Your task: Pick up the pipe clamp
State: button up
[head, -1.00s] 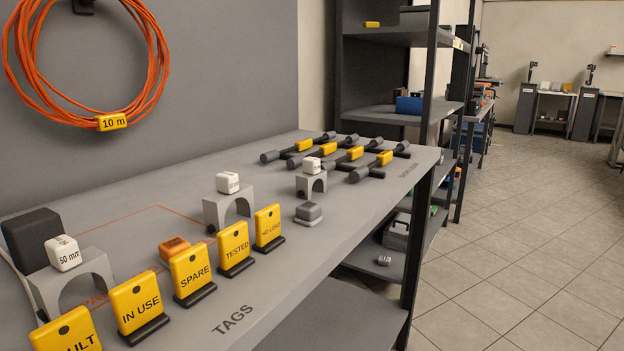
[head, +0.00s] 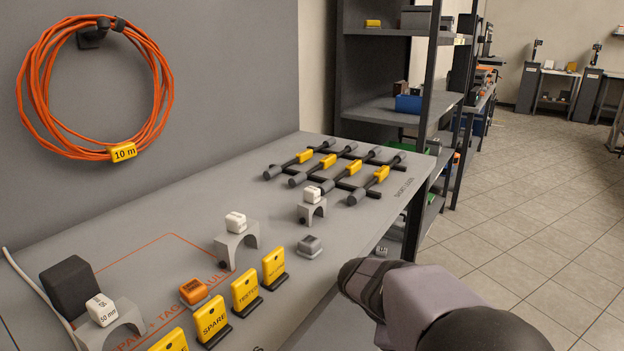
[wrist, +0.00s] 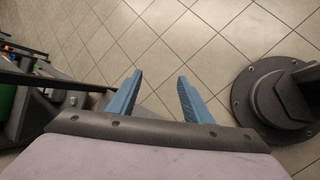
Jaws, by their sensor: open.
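Several grey arch-shaped pieces with white blocks on top stand on the bench in the head view. They look most like pipe clamps, but I cannot tell for sure. The nearest arch (head: 118,324) carries a block marked 50 mm; a middle arch (head: 236,243) and a smaller far arch (head: 312,211) stand behind it. My gripper (wrist: 160,76) is open and empty in the wrist view, its two blue fingers apart above the tiled floor. In the head view my arm is at the lower right, beyond the bench's edge; its fingers do not show there.
Yellow tags (head: 274,266) stand along the bench's front. An orange block (head: 193,291), a dark block (head: 70,285) and a small grey block (head: 310,246) stand nearby. Yellow-banded bars (head: 345,178) lie at the far end. A rack (head: 385,110) stands behind; an orange cable coil (head: 160,90) hangs on the wall.

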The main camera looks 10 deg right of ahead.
jog(key=w+d+r+n+t+h+p, duration=0.1)
jog(key=w+d+r+n+h+p, duration=0.2)
jog(key=r, duration=0.6)
jog(key=w+d+r+n+t+h+p, duration=0.15)
jog(key=w+d+r+p, duration=0.3)
jog(key=r, duration=0.55)
notch_tip(320, 180, up, 13)
jog(key=n+t+y+p, duration=0.2)
jog(key=n+t+p, duration=0.3)
jog(key=n+p, duration=0.5)
send_over(308, 192)
jog(key=b, duration=0.1)
jog(key=shift+f+n+h, duration=0.2)
jog(key=shift+n+h, duration=0.05)
jog(key=shift+d+f+b, duration=0.1)
jog(key=shift+f+b, duration=0.25)
jog(key=shift+f, duration=3.25)
jog(key=shift+x, duration=2.5)
grip_shut()
